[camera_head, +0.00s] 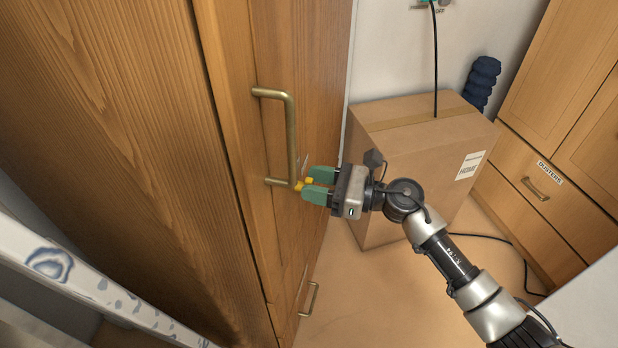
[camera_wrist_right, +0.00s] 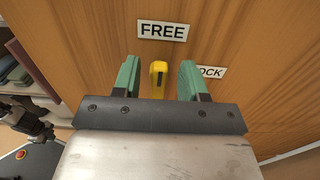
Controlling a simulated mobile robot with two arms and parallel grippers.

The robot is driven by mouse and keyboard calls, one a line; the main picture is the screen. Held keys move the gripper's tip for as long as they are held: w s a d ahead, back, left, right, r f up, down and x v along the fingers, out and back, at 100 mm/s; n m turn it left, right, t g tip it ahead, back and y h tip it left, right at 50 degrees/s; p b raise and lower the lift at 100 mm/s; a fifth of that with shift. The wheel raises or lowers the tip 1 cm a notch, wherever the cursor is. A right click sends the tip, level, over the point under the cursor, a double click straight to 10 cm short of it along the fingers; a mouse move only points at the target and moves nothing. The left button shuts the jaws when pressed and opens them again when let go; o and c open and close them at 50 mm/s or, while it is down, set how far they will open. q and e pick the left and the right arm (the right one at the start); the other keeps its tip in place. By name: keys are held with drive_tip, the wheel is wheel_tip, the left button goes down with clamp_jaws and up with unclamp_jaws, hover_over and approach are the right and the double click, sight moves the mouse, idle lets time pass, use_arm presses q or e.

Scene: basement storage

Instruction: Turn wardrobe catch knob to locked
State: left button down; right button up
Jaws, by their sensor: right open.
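The wardrobe (camera_head: 120,110) has a wooden door with a brass handle (camera_head: 291,130). The yellow catch knob (camera_wrist_right: 158,80) stands upright in the right wrist view, its upper end towards the FREE label (camera_wrist_right: 163,31). The LOCK label (camera_wrist_right: 211,72) is to its right, partly hidden by a finger. My right gripper (camera_head: 314,185) is open at the door, its green fingers on either side of the knob; a gap shows on both sides in the wrist view (camera_wrist_right: 159,82). In the head view the knob (camera_head: 307,181) shows partly beside the handle's lower end. My left gripper is not visible.
A cardboard box (camera_head: 425,145) stands behind my right gripper. A wooden cabinet (camera_head: 560,170) with a DUSTERS label is at right. A lower handle (camera_head: 309,300) sticks out from the wardrobe. A pale patterned board (camera_head: 95,285) crosses the lower left. Some floor is clear.

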drive_tip(key=shift+w+a, duration=0.15)
drive_tip(key=shift+a, duration=0.5)
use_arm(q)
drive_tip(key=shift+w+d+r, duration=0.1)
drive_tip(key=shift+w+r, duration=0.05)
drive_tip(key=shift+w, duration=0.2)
use_arm(e)
drive_tip(key=shift+a, duration=0.1)
clamp_jaws()
